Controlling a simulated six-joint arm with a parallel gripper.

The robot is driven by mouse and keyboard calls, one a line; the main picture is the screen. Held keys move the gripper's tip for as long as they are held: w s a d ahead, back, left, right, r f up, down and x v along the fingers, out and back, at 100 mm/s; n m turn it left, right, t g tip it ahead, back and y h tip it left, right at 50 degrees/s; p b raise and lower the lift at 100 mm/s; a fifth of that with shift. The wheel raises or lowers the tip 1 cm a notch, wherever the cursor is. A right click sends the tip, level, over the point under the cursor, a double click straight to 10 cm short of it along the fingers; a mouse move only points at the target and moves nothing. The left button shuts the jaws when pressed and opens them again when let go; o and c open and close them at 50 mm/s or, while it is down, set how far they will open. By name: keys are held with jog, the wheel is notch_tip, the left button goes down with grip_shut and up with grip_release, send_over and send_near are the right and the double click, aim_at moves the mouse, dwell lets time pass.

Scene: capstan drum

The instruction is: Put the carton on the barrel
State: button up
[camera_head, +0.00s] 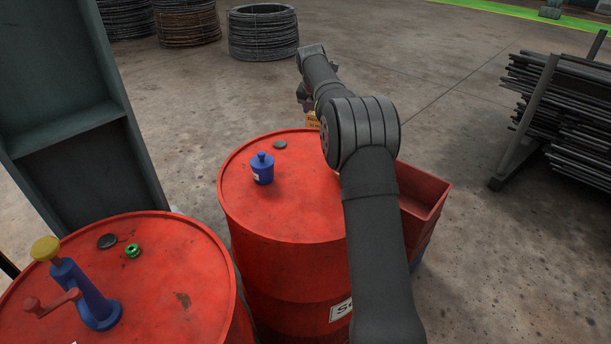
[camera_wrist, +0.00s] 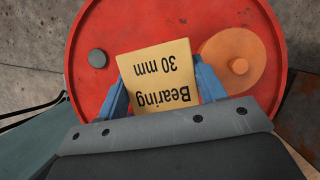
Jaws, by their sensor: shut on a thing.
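The carton (camera_wrist: 155,75) is a yellow-tan box printed "Bearing 30 mm". In the wrist view it sits between the two blue fingers of my gripper (camera_wrist: 162,92), which is shut on it. The red top of a barrel (camera_wrist: 115,25) lies behind the carton there. In the head view a small part of the carton (camera_head: 313,120) shows at the far edge of the middle red barrel (camera_head: 240,215), and my arm hides most of the gripper. I cannot tell whether the carton touches the barrel top.
A blue bottle (camera_head: 262,170) and a dark cap (camera_head: 280,144) stand on the middle barrel. An orange disc with a knob (camera_wrist: 222,45) lies right of the carton. A red bin (camera_head: 425,190) is at right. A second barrel (camera_head: 180,270) carries a blue tool (camera_head: 85,295).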

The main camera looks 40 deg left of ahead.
jog(key=f, duration=0.3)
jog(key=s+f, duration=0.1)
jog(key=shift+a+f, duration=0.15)
jog(key=shift+a, duration=0.2)
notch_tip(320, 180, down, 11)
jog(key=shift+w+r, duration=0.1)
jog(key=o, duration=1)
jog(key=shift+o, duration=0.2)
jog(key=shift+r, duration=0.1)
jog(key=v, duration=1.2)
